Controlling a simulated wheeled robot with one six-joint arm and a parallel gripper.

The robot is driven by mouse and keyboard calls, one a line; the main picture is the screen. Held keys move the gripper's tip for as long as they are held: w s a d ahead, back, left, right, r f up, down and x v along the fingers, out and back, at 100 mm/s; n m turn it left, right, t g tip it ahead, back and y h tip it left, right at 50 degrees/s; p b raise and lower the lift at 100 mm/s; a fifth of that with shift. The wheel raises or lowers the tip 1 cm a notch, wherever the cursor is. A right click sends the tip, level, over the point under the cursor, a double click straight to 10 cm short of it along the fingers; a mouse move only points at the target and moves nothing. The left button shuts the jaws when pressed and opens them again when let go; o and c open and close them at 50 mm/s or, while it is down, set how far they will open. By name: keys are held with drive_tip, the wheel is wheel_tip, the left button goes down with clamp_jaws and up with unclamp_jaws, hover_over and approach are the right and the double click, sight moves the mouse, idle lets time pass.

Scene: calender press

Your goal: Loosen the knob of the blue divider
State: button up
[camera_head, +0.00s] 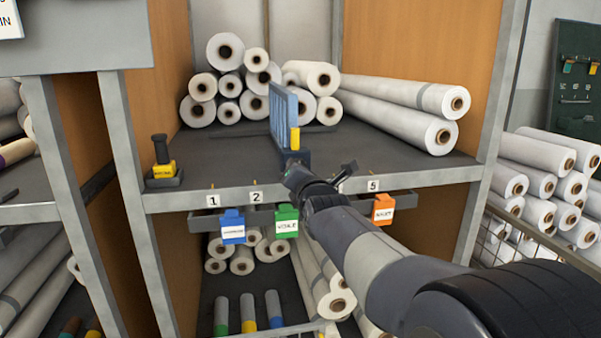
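The blue divider (283,115) stands upright on the dark shelf between the two stacks of white rolls. A yellow piece (295,139) sits on its front edge, above a dark foot (294,157) near the shelf's front. I cannot make out the knob clearly; it may be at the foot, partly behind my gripper. My gripper (320,174) is just in front of the shelf edge, below and right of the divider foot. Its two dark fingertips look spread apart, with nothing seen between them. I cannot tell whether the left fingertip touches the foot.
White rolls (410,105) lie behind and right of the divider. A yellow-and-black tool (161,155) stands in a small tray at the shelf's left. Blue (232,226), green (286,221) and orange (383,209) tags hang below the numbered shelf edge (310,188).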

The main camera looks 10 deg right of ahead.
idle(0.3)
drive_tip(key=o, duration=1)
drive_tip(key=shift+c, duration=0.2)
drive_tip(key=s+p, duration=0.1)
drive_tip(key=s, duration=0.9)
drive_tip(key=shift+s, duration=0.4)
drive_tip(key=shift+w, duration=0.1)
drive_tip(key=w+b, duration=0.1)
drive_tip(key=w, duration=0.9)
drive_tip(key=shift+w, duration=0.3)
drive_tip(key=shift+s, duration=0.15)
